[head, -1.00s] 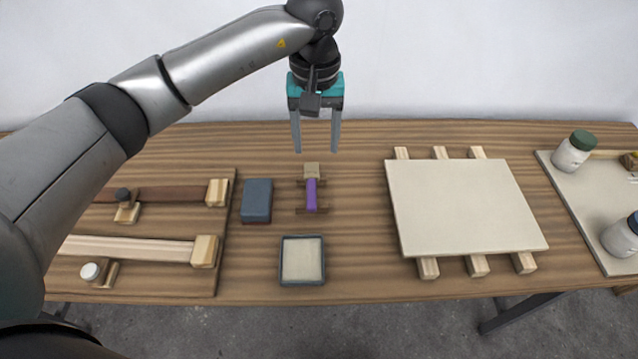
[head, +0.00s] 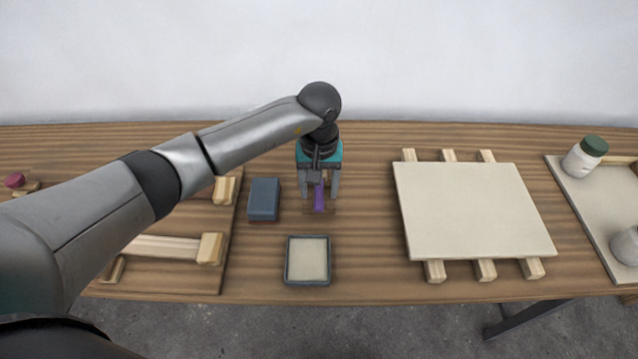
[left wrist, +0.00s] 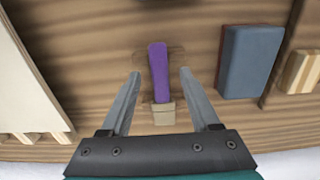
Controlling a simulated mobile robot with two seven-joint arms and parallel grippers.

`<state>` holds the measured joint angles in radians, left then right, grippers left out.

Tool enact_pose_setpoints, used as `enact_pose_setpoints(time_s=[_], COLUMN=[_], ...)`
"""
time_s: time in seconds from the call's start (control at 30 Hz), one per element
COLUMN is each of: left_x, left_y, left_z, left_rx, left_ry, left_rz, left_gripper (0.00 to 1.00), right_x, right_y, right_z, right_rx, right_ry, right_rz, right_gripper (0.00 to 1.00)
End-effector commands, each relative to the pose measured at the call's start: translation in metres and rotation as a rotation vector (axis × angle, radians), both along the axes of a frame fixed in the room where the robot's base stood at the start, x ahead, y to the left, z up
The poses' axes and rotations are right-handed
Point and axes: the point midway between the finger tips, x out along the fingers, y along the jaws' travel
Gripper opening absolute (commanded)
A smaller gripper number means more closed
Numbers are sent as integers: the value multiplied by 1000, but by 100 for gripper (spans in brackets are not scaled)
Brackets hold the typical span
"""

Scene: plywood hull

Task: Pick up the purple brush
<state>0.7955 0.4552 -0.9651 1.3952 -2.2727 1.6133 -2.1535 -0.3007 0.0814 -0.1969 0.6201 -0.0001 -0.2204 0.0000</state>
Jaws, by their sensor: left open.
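The purple brush (head: 319,199) lies on the wooden table in the middle of the head view, its far end hidden behind my left gripper (head: 319,191). In the left wrist view the brush (left wrist: 158,72) shows a purple handle and a tan block-like end (left wrist: 164,114). My left gripper is open, its two fingers (left wrist: 158,82) on either side of the brush and apart from it. The brush is not held. My right gripper does not show.
A blue-grey block (head: 264,199) lies just left of the brush. A square tray with a pale inside (head: 288,262) sits in front. A pale panel on wooden strips (head: 470,210) lies to the right. A board with wooden rails (head: 160,285) is at left.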

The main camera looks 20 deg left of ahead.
Motion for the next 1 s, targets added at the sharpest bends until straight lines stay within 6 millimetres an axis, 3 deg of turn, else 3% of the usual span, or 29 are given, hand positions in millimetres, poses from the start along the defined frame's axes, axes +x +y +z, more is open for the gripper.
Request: enact_pose_setpoints(time_s=[0.27,0.8,1.0], left_x=[1,1,1], left_y=[0,0,0], left_z=[-3,-2,-2], left_rx=[0,1,1], left_ry=[-2,-2,-2], left_rz=[0,1,1], left_gripper=[61,1,0], right_x=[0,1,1], right_y=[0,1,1], right_z=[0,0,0], right_rx=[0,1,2], right_ry=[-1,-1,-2], right_rz=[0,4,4], right_gripper=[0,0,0])
